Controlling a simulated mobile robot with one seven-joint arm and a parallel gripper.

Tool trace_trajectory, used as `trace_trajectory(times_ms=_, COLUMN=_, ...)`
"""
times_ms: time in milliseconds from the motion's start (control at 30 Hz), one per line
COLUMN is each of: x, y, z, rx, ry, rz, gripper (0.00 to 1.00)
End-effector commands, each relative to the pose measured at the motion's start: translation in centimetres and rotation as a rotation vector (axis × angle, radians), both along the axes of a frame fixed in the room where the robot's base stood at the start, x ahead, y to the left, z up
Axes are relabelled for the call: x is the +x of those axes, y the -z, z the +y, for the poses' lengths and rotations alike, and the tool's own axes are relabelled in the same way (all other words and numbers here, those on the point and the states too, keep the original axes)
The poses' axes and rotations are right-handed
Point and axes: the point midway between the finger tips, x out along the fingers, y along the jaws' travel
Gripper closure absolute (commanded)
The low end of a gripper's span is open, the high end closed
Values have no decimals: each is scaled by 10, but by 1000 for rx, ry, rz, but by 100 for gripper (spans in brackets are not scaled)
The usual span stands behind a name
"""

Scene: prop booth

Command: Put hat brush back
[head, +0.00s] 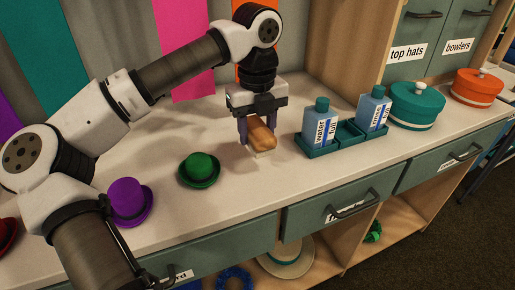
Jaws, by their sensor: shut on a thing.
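The hat brush (261,136) has a tan wooden back and a pale underside. My gripper (257,130) points down and is shut on the brush, with its fingers on either side. The brush is at or just above the counter; I cannot tell whether it touches. A teal tray (318,153) stands just right of the brush. It holds two blue bottles with teal caps, the left bottle (319,122) and the right bottle (373,109), and an empty compartment shows between them.
A green hat (199,169) and a purple hat (129,201) sit left on the counter (250,191). Teal (416,105) and orange (476,88) round boxes stand at right. Drawers (334,199) line the counter front. A straw hat (286,258) lies on the shelf below.

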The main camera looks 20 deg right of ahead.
Motion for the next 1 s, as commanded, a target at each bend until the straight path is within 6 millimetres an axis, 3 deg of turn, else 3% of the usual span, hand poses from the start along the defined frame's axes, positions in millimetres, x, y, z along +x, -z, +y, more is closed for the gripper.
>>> trace_trajectory(times_ms=167, x=0, y=12, z=0, rx=1, ry=-1, rz=1, gripper=76)
trace_trajectory(times_ms=433, x=0, y=49, z=0, rx=0, ry=1, rz=2, gripper=76)
trace_trajectory(times_ms=833, x=0, y=55, z=0, rx=1, ry=0, rz=0, gripper=76)
trace_trajectory(times_ms=867, x=0, y=54, z=0, rx=1, ry=0, rz=0, gripper=51)
trace_trajectory(times_ms=1000, x=0, y=53, z=0, rx=1, ry=0, rz=0, gripper=33)
